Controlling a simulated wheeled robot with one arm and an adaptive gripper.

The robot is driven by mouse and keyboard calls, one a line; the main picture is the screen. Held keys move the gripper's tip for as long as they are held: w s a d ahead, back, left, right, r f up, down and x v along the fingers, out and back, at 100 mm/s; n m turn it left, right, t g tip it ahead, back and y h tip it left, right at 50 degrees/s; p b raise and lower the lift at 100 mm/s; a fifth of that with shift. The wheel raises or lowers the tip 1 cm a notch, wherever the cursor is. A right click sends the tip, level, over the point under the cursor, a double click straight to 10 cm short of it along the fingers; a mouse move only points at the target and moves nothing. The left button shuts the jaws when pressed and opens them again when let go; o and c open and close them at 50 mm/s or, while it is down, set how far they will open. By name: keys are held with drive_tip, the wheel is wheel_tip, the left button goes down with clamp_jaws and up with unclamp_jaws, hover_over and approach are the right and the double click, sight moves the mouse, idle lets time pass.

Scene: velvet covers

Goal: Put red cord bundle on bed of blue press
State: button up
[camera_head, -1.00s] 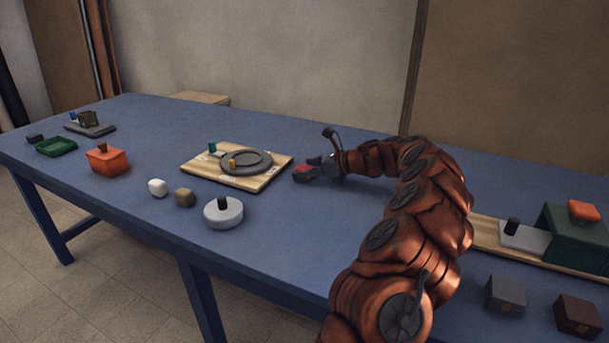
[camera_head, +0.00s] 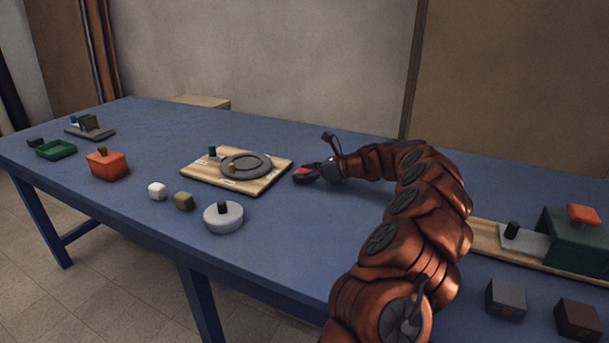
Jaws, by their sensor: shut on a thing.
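My gripper (camera_head: 307,173) is at the end of my arm, low over the table just right of the wooden board. It is shut on a small red thing, which looks like the red cord bundle (camera_head: 303,173); the dark fingers cover part of it. I cannot tell whether it touches the table. No clearly blue press shows. A small grey base (camera_head: 97,134) with a blue knob (camera_head: 74,119) and a dark green block stands at the far left. A wooden board (camera_head: 265,186) carries a grey round plate (camera_head: 246,165), a teal peg (camera_head: 212,151) and a yellowish peg.
On the blue table (camera_head: 130,199) stand an orange box (camera_head: 108,168), a green tray (camera_head: 56,151), white and brown blocks and a round white lidded thing (camera_head: 223,218). At right are a dark green box (camera_head: 576,240) with an orange top, a grey block (camera_head: 506,299) and a brown block (camera_head: 578,319).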

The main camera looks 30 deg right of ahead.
drive_tip(key=shift+r+p, duration=0.7)
drive_tip(key=shift+r, duration=1.3)
drive_tip(key=shift+s+a+f, duration=0.1)
drive_tip(key=shift+s+a, duration=0.25)
drive_tip(key=shift+a, duration=0.5)
drive_tip(key=s+a, duration=0.2)
drive_tip(key=a, duration=0.2)
drive_tip(key=s+a+r+p, duration=0.1)
drive_tip(key=a, duration=0.3)
drive_tip(key=s+a, duration=0.2)
drive_tip(key=a, duration=0.3)
drive_tip(key=shift+s+r+p, duration=0.15)
drive_tip(key=shift+s+p, duration=0.15)
